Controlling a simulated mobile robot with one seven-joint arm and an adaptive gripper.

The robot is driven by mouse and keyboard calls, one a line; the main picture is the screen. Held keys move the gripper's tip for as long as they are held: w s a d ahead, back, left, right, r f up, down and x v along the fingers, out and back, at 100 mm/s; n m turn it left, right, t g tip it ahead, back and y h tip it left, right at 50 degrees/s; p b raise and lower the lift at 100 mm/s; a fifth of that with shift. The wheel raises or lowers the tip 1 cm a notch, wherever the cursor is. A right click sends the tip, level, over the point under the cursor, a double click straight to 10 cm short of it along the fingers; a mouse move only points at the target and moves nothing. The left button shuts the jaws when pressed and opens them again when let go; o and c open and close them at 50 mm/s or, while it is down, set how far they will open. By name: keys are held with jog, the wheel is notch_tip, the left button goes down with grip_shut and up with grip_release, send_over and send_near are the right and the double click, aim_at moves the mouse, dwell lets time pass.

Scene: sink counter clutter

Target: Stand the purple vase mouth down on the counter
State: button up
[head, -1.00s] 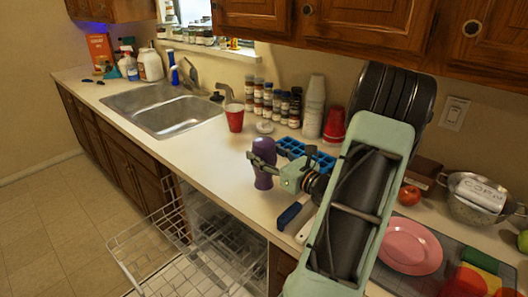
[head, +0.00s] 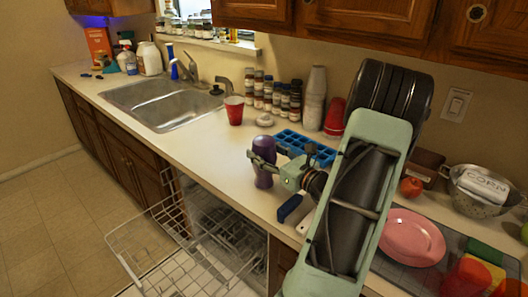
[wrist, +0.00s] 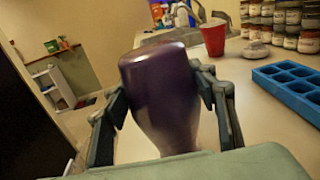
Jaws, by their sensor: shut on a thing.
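The purple vase (head: 264,179) is near the counter's front edge, in front of the red cup. My gripper (head: 263,160) is shut on it, with one finger on each side of its body. In the wrist view the vase (wrist: 166,97) is roughly upright between the fingers (wrist: 165,100). Its upper end is broad and looks closed and smooth, and it narrows downward. Its lower end is hidden there by my gripper's body. I cannot tell whether the vase touches the counter (head: 205,153).
A blue ice tray (head: 305,148) lies behind my gripper, and a blue-handled utensil (head: 290,208) lies to its right. A red cup (head: 233,110) stands behind the vase. An open dishwasher rack (head: 160,245) juts out below. The counter between vase and sink (head: 165,104) is clear.

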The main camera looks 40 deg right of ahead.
jog(key=shift+f+b, duration=0.4)
jog(key=shift+f, duration=0.05)
jog(key=o, duration=1.6)
jog(key=shift+s, duration=0.15)
jog(key=s, duration=1.1)
jog(key=shift+s+a, duration=0.3)
jog(key=shift+s, duration=0.1)
jog(key=shift+w+a, duration=0.1)
